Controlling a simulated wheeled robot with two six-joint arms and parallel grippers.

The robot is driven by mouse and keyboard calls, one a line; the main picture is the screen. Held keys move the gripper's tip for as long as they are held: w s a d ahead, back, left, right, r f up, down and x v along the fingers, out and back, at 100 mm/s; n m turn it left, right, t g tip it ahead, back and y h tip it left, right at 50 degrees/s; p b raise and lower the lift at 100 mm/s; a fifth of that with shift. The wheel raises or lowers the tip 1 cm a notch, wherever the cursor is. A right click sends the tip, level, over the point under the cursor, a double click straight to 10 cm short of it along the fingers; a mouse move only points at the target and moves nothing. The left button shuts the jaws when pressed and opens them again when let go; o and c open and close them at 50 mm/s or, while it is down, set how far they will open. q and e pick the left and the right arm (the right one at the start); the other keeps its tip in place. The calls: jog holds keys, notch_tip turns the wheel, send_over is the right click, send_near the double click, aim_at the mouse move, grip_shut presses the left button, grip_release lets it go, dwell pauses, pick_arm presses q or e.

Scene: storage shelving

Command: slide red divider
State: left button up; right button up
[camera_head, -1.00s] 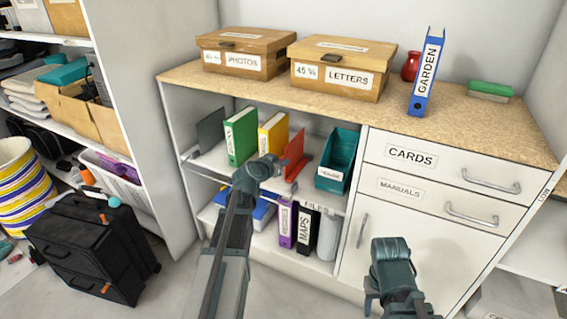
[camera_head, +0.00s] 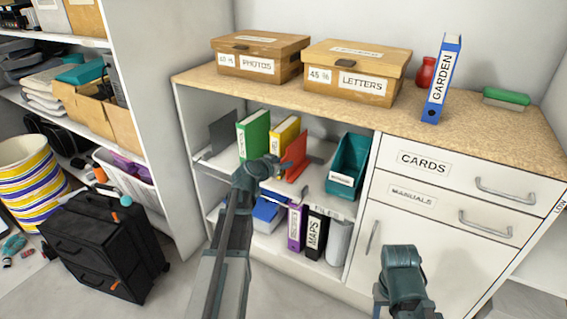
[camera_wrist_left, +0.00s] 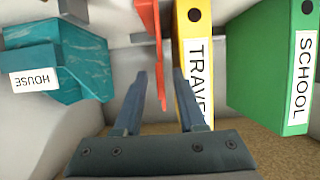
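The red divider (camera_head: 296,155) stands upright on the upper cabinet shelf, close to the right of the yellow binder (camera_head: 285,132). My left gripper (camera_head: 282,168) is at the divider's front. In the left wrist view, which is upside down, my open left gripper (camera_wrist_left: 161,76) has the red divider's (camera_wrist_left: 152,35) edge between its spread fingers; I cannot tell whether either finger touches it. The yellow TRAVEL binder (camera_wrist_left: 190,60) lies just beyond the picture-right finger. My right gripper is low at the front, below the drawers; its fingers are mostly hidden behind my right wrist.
A green binder (camera_head: 254,135) stands left of the yellow one, and a grey divider (camera_head: 223,137) is farther left. A teal file box (camera_head: 350,165) stands to the right, with free shelf between it and the red divider. Purple and black binders (camera_head: 315,233) stand below.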

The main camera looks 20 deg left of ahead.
pick_arm(q)
jog(key=d+p+v, duration=0.1)
jog(key=p+v, duration=0.4)
jog(key=v, duration=0.8)
jog(key=shift+s+a, duration=0.25)
jog(key=shift+a, duration=0.25)
pick_arm(e)
notch_tip(320, 180, up, 5)
jog(key=shift+r, duration=0.1)
